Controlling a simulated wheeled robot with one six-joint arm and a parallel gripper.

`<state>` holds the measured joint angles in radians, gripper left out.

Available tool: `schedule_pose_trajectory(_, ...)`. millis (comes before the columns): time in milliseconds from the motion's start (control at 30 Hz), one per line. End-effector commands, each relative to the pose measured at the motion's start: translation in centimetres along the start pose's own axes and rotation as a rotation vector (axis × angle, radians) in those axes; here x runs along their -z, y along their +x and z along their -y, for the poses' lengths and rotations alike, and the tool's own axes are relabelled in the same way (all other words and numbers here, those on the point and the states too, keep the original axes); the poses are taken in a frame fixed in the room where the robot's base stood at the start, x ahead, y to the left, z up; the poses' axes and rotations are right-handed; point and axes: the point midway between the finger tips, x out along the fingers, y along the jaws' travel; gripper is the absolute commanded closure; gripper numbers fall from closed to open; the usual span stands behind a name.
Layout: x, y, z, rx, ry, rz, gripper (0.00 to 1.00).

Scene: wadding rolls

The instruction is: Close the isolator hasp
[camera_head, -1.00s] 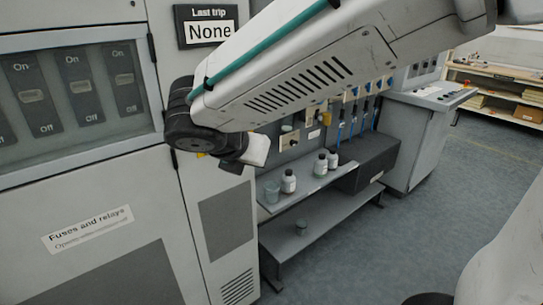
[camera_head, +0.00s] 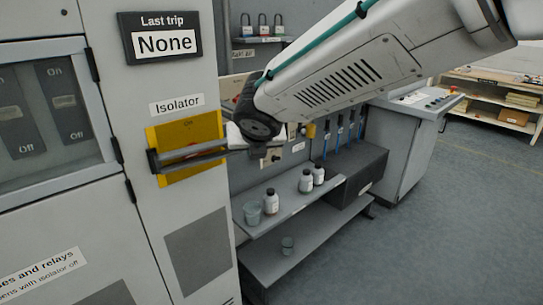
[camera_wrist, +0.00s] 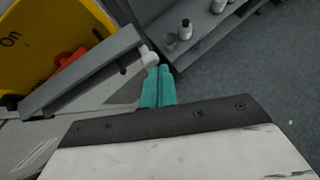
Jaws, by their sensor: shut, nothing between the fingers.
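The isolator is a yellow plate (camera_head: 211,131) under an "Isolator" label on the grey cabinet. A long grey hasp bar (camera_head: 192,160) is mounted at its left side and reaches past the plate's right edge, towards my gripper. In the wrist view the hasp bar (camera_wrist: 85,77) stands out in front of the yellow plate (camera_wrist: 45,32), with a red handle (camera_wrist: 66,60) partly hidden behind it. My gripper (camera_wrist: 159,72) has its teal fingers shut and empty, close to the bar's pale free end (camera_wrist: 149,57). I cannot tell whether they touch.
A shelf unit (camera_head: 290,217) with bottles (camera_head: 271,201) and a cup (camera_head: 252,212) stands right of the cabinet. A dark box (camera_head: 352,172) sits at its right end. Padlocks (camera_head: 262,25) stand on a small shelf above. The floor (camera_head: 440,230) at the right is clear.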

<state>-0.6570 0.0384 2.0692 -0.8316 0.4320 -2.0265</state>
Motion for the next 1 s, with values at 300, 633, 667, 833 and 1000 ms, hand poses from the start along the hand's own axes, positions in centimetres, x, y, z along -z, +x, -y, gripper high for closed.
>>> schedule_pose_trajectory(300,-2.4,2.4,-0.4,-0.001,-0.002,0.000,1.00)
schedule_pose_trajectory(633,-3.1,3.1,-0.5,-0.001,0.000,0.000,1.00)
schedule_pose_trajectory(667,-3.2,3.1,-0.5,-0.001,0.000,0.001,1.00)
schedule_pose_trajectory(833,-3.3,3.1,-0.4,-0.001,0.001,0.003,1.00)
schedule_pose_trajectory(1000,-3.3,3.1,-0.3,-0.001,0.001,0.004,1.00)
